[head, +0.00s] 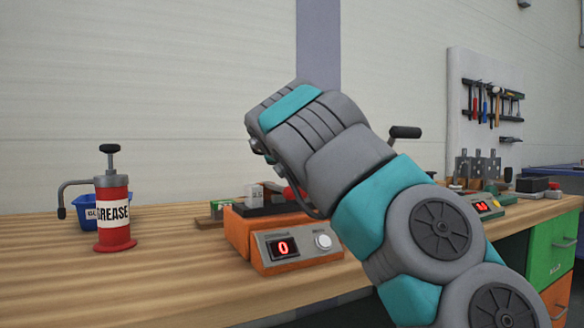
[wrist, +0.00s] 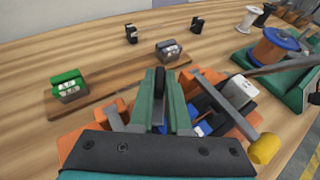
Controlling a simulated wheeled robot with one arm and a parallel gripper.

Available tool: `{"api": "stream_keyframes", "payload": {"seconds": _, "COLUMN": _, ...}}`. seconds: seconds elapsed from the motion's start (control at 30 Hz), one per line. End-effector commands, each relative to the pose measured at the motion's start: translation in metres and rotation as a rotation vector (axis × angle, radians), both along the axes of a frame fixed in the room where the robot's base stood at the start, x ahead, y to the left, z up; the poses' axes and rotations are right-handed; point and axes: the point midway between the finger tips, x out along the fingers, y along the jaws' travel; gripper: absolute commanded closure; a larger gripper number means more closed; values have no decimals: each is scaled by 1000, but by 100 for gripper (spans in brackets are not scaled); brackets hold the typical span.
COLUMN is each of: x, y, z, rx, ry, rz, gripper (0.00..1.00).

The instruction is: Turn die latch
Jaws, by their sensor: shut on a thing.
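An orange machine (head: 272,235) with a display reading 0 and a white knob stands on the bench in the head view. Its orange body (wrist: 112,112) also shows beneath my gripper in the wrist view. My gripper (wrist: 162,76) has green fingers shut on a narrow black upright piece (wrist: 159,88), which looks like the die latch's handle. The foot of this piece is hidden by the fingers and palm. A grey bar with a yellow end (wrist: 263,149) lies to the right of the fingers. In the head view my arm hides the fingers and much of the machine's top.
A red grease pump (head: 113,212) and a blue bin (head: 84,212) stand left on the wooden bench (head: 180,280). Spools (wrist: 280,38) stand at the far right.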

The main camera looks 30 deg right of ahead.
Motion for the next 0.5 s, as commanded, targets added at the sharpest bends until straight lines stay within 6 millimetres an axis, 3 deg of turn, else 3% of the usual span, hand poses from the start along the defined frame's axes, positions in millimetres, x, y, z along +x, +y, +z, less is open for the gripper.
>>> {"api": "stream_keyframes", "payload": {"seconds": 0.5, "x": -3, "y": -6, "z": 9, "rx": 5, "ry": -5, "rz": 342, "gripper": 100}}
